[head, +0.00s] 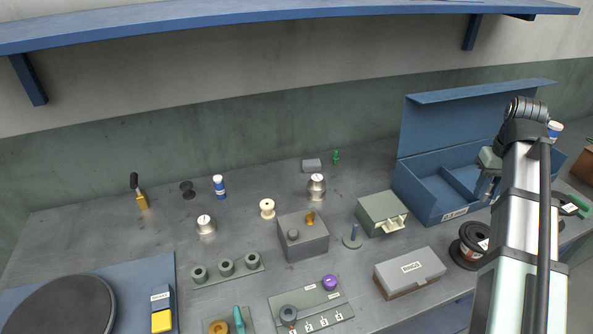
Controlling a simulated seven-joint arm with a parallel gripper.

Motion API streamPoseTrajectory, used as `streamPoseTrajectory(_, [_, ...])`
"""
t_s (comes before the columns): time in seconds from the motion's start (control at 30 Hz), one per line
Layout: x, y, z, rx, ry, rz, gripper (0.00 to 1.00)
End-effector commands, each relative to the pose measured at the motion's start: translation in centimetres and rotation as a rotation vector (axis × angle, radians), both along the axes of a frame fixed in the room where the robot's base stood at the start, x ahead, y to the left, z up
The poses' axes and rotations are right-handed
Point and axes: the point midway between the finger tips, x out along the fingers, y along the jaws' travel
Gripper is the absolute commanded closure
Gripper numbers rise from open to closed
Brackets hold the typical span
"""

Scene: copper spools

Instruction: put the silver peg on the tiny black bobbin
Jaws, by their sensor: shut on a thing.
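My gripper (484,190) is at the right, over the open blue box. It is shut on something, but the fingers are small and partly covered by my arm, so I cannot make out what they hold. I cannot clearly identify a silver peg. Two silver spool-like pieces stand on the bench, one at the left (206,226) and one near the back middle (317,187).
The blue box (428,205) has its lid up. A grey block (305,243) with small knobs, a green-grey case (382,213) and a grey-lidded box (410,270) fill the middle and right. A cream spool (267,208) stands between.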

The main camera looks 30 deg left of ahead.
Motion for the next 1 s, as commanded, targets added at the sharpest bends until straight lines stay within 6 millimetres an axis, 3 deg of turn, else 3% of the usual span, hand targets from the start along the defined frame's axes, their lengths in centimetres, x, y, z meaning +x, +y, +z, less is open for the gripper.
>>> streamPoseTrajectory(0.07, [-0.4,-0.9,0.0,0.000,-0.001,-0.035,1.00])
streamPoseTrajectory(0.57, [-0.6,5.4,-0.1,0.000,-0.001,0.068,1.00])
streamPoseTrajectory(0.77, [-1.2,9.9,-0.3,0.000,-0.001,0.140,1.00])
streamPoseTrajectory(1.0, [-2.4,17.0,-0.7,0.001,-0.001,0.254,1.00])
